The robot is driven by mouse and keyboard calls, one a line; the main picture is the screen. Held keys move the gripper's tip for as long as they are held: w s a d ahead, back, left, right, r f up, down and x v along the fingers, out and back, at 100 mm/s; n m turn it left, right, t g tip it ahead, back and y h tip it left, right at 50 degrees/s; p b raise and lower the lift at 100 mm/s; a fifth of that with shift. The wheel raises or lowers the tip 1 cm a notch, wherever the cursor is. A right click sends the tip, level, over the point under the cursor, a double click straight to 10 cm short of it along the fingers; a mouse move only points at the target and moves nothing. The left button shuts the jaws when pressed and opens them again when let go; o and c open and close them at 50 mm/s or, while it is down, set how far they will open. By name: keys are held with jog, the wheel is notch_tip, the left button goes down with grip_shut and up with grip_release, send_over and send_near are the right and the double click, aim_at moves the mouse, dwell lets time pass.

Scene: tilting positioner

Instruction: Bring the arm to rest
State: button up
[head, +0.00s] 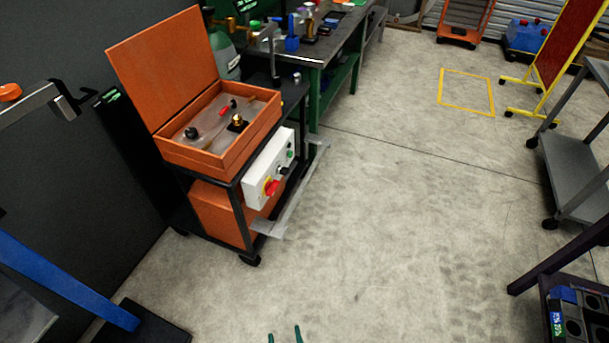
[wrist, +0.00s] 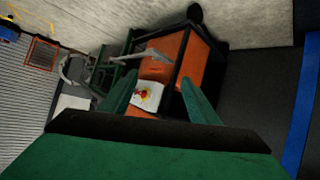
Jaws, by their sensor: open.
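My gripper (head: 284,335) shows only as two green fingertips at the bottom edge of the head view, apart from each other, over bare floor. In the wrist view my gripper (wrist: 158,100) has its two green fingers spread, with nothing between them that it holds. The rest of my arm is out of the head view. Beyond the fingers, the wrist view shows the orange and black cart and its white control box (wrist: 147,96), at a distance and not touched.
An orange box with a raised lid (head: 215,130) sits on a black cart with a white control box (head: 270,168). A workbench (head: 335,45) stands behind. A grey trolley (head: 575,175) and dark rack (head: 560,270) are at right. The middle floor is clear.

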jog(key=s+d+r+m+t, duration=0.1)
jog(key=s+d+r, duration=0.1)
jog(key=s+r, duration=0.2)
jog(key=s+d+r+m+t+h, duration=0.1)
jog(key=s+r, duration=0.3)
jog(key=r, duration=0.7)
jog(key=s+d+r+m+t, duration=0.1)
jog(key=s+d+r+m, duration=0.1)
jog(key=r, duration=0.5)
jog(key=shift+s+d+r+t+h, duration=0.3)
jog(key=shift+s+d+r+h, duration=0.1)
jog(key=shift+s, duration=0.5)
